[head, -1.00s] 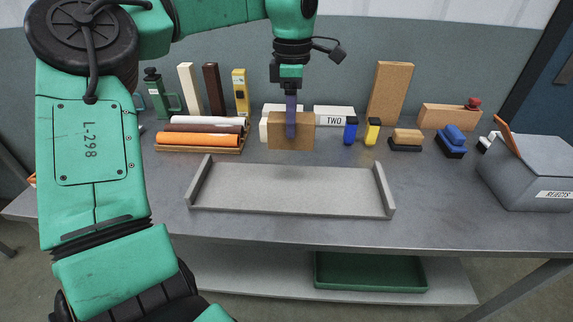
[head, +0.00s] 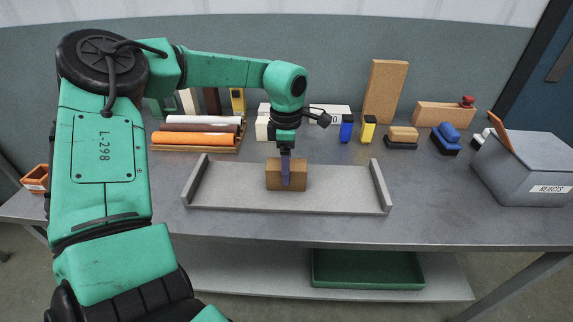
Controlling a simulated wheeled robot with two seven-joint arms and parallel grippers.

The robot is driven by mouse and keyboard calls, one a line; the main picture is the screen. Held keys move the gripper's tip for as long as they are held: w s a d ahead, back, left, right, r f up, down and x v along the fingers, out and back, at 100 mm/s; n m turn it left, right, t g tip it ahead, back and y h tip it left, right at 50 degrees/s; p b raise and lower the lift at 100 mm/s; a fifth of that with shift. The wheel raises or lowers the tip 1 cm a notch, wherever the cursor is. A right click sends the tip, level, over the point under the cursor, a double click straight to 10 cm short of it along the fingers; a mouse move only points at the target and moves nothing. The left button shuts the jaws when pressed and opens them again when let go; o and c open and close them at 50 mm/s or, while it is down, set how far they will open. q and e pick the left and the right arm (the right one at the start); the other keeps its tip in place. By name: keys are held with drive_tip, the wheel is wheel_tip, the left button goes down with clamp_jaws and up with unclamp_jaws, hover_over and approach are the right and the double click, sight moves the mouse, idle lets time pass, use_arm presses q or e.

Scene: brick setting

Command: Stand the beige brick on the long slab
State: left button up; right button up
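The beige brick (head: 273,175) looks tan-brown and lies with its long side across the picture. My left gripper (head: 286,172) comes down on it from above, with a purple-blue finger across the middle of its front face; the far finger is hidden. The gripper is shut on the brick. The long slab (head: 230,196) is light grey with a raised wall at each end and lies on the grey bench. The brick is over the middle of the slab, at or very near its surface; I cannot tell whether it touches. My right gripper is not in view.
Behind the slab stand a rack of rolls (head: 200,139), a cream block (head: 262,128), blue (head: 346,128) and yellow (head: 368,129) pieces and a tall cork-coloured board (head: 385,92). A grey rejects bin (head: 515,175) is at right. The slab is clear on both sides of the brick.

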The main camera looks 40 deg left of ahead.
use_arm(q)
drive_tip(key=shift+r, duration=0.5)
wheel_tip(320, 180, up, 11)
drive_tip(key=shift+r+p, duration=0.2)
drive_tip(key=shift+p, duration=0.1)
